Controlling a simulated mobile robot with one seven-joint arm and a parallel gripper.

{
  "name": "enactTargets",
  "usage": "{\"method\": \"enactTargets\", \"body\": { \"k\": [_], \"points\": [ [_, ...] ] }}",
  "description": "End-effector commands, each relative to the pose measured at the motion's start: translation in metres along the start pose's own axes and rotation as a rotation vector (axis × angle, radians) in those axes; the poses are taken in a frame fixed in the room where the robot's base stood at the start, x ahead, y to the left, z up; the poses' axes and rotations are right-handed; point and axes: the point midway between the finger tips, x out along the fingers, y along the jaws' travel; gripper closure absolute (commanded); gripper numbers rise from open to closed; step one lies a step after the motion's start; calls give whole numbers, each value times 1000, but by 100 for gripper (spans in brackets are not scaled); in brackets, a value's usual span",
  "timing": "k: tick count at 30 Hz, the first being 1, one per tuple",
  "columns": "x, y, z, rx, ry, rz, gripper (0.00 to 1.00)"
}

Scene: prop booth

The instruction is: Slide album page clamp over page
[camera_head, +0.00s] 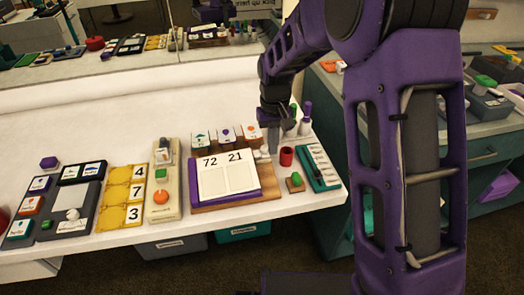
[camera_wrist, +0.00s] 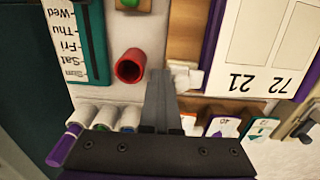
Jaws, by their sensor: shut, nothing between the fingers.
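The album (camera_head: 225,182) lies open on a wooden board, with a white page marked 72 and 21 over a purple cover. In the wrist view its page (camera_wrist: 262,45) is upside down at the upper right. A small white piece, seemingly the page clamp (camera_wrist: 185,77), sits on the board beside the page edge; it also shows in the head view (camera_head: 262,156). My gripper (camera_wrist: 160,74) is shut and empty, its fingers pointing down right beside the white piece. I cannot tell whether they touch it. In the head view my gripper (camera_head: 273,148) partly hides this spot.
A red cup (camera_head: 286,156) and a teal weekday board (camera_head: 318,167) stand right of the album. Picture cards (camera_head: 225,135) and several markers (camera_wrist: 85,115) stand behind. A beige panel with an orange knob (camera_head: 160,196) is to the left.

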Motion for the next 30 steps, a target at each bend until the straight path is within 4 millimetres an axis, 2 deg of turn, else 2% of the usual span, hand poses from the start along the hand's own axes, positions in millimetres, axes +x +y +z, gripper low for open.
{"method": "enactTargets", "body": {
  "k": [23, 30],
  "points": [
    [-2, -14, 0, -1, 2, 0, 100],
    [-13, -13, -1, -1, 2, 0, 100]
  ]
}}
